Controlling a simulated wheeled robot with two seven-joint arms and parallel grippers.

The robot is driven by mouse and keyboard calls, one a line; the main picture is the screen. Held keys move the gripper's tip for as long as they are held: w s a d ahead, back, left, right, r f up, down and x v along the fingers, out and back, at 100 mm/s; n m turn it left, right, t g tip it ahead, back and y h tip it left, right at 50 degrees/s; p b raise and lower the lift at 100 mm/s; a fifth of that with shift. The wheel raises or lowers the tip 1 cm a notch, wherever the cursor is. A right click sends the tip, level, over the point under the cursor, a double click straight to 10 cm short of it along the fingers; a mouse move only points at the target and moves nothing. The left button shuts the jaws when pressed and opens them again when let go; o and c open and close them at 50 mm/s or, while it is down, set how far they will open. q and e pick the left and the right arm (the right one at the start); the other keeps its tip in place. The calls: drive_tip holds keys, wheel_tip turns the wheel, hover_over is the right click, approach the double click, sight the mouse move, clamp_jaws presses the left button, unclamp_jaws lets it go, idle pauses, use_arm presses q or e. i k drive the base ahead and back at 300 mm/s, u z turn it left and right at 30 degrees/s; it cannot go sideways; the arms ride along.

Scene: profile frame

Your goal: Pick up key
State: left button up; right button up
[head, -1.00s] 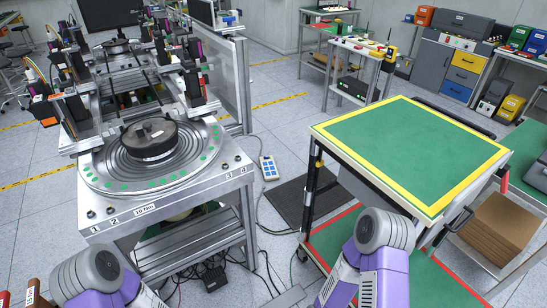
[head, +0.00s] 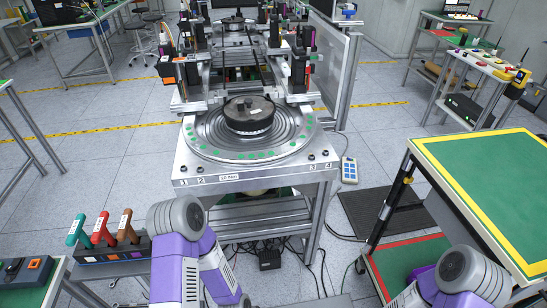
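No key can be made out for certain. Three handled tools, one teal (head: 77,231), one red (head: 102,230) and one brown (head: 127,227), stand upright in a dark holder (head: 100,252) at the lower left. They may be keys, but their lower ends are hidden in the holder. My two purple and grey arms show at the bottom of the head view, the left one just right of the holder. Neither gripper's fingers show.
A metal machine with a round turntable (head: 290,151) stands ahead in the middle. A green-topped cart (head: 480,180) with a yellow border is at the right. A dark device (head: 25,270) lies on a green surface at the lower left. A blue-and-white pendant (head: 349,170) is on the floor.

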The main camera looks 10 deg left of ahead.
sight(100, 230)
drive_tip(key=u, duration=1.7)
drive_tip(key=k, duration=0.3)
drive_tip(key=u, duration=1.25)
drive_tip(key=i, duration=0.7)
drive_tip(key=z, duration=0.25)
